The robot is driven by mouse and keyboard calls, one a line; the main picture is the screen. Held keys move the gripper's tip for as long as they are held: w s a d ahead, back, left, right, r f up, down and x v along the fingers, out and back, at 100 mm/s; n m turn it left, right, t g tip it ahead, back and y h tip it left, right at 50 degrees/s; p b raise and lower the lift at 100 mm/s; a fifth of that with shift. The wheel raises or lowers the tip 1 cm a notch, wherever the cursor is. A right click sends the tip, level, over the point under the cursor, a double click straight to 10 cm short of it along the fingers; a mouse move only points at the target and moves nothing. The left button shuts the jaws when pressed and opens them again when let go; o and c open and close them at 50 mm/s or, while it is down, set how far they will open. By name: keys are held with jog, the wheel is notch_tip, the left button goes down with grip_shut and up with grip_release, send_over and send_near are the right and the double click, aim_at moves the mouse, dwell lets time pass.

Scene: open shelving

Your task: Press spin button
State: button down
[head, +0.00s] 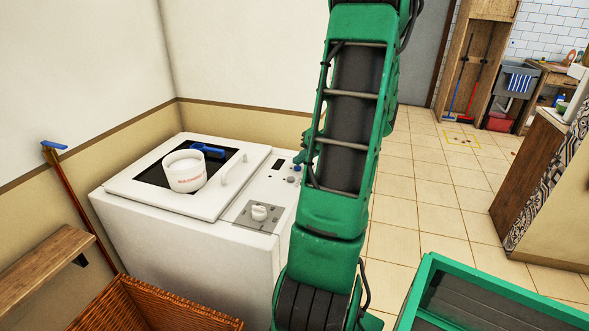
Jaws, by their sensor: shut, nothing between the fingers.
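The white washing machine (190,245) stands against the corner walls. Its control panel (262,190) runs along the right side of its top, with a white dial (260,212) on a grey plate, a small dark display (279,163) and small round buttons (291,179). I cannot tell which one is the spin button; no labels are readable. My green arm reaches over the panel's right edge and hides part of it. My gripper (300,158) shows only as a small part beside the arm, at the panel's far end. It is shut and empty; whether it touches a button is unclear.
A white tub (186,171) and a blue-handled item (208,150) lie on the machine's lid window. A wicker basket (150,306) and wooden shelf (45,262) are at front left.

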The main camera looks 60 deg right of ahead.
jog(key=shift+f, duration=0.45)
dwell(0.5)
jog(key=shift+r, duration=0.9)
notch_tip(320, 180, up, 5)
dwell(0.7)
dwell(0.8)
